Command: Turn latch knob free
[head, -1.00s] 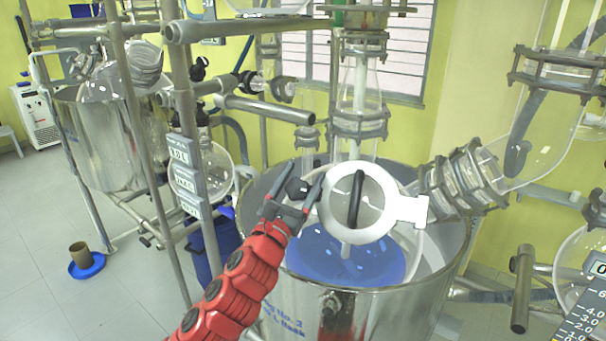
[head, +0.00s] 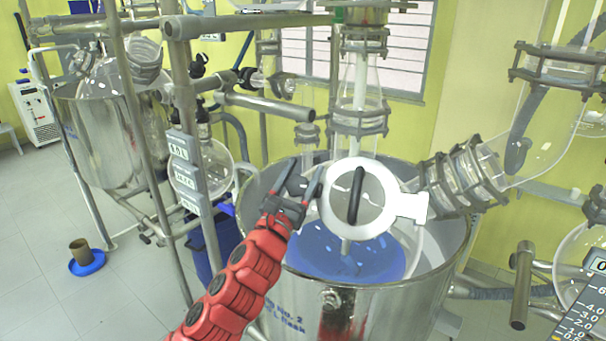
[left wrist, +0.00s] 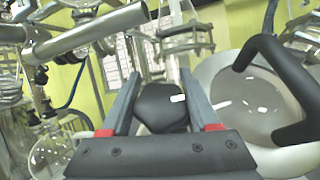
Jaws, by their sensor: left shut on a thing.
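The latch knob (left wrist: 160,108) is black, rounded and lobed. In the left wrist view it sits between the two grey fingers of my left gripper (left wrist: 158,85). My left gripper (head: 303,179) is shut on the knob, at the left edge of a round white lid ring. The lid (head: 380,225) has a clear centre and a dark curved handle (head: 356,195). A white tab sticks out on its right side. In the head view the fingers largely hide the knob. My right gripper is not in view.
The lid is above a large metal vessel (head: 300,292) with blue inside. Glass necks with clamps (head: 460,183) rise behind and right of the lid. A metal frame post (head: 185,110) stands left of my arm. Another steel reactor (head: 105,140) is farther left.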

